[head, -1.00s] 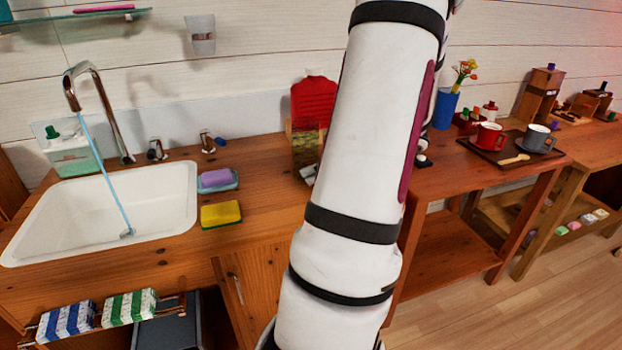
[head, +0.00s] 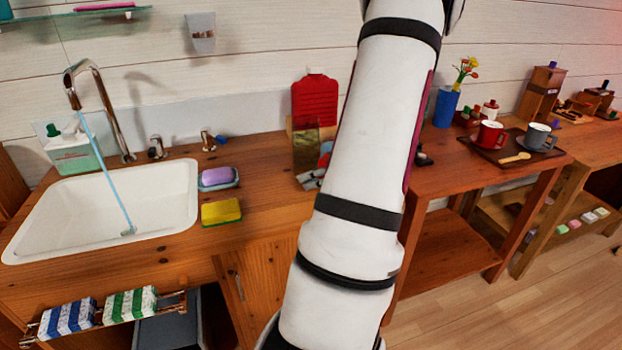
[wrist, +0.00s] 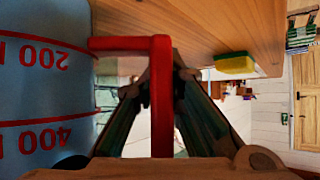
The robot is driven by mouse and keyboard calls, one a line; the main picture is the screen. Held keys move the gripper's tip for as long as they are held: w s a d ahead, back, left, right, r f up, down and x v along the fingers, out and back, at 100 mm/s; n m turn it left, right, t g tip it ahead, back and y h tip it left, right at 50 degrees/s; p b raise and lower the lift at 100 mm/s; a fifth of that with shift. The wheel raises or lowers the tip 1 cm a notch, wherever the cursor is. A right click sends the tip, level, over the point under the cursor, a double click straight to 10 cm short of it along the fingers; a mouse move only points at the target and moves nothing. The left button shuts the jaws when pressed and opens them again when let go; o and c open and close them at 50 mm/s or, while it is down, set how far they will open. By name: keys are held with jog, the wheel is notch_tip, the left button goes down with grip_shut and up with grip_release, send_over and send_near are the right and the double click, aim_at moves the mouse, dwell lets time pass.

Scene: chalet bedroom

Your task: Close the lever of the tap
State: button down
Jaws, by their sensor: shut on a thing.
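The chrome tap (head: 98,105) arches over the white sink (head: 60,215), and a thin blue stream of water (head: 108,180) runs from its spout into the basin. Two small chrome fittings stand behind the sink: a left one (head: 157,148) and a right one with a blue tip (head: 209,140). My gripper (wrist: 160,82) shows only in the wrist view. Its fingers are closed around the red handle (wrist: 161,110) of a pale blue jug (wrist: 45,95) with red 200 and 400 marks. The jug is hidden in the head view.
Purple soap in a dish (head: 217,178) and a yellow-green sponge (head: 221,212) lie right of the sink; the sponge also shows in the wrist view (wrist: 234,65). A red bottle (head: 315,98) stands near my arm. A tray (head: 482,150) with mugs sits further right.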

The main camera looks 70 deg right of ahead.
jog(key=c, duration=1.7)
grip_release()
jog(key=shift+o, duration=0.2)
jog(key=shift+r, duration=0.1)
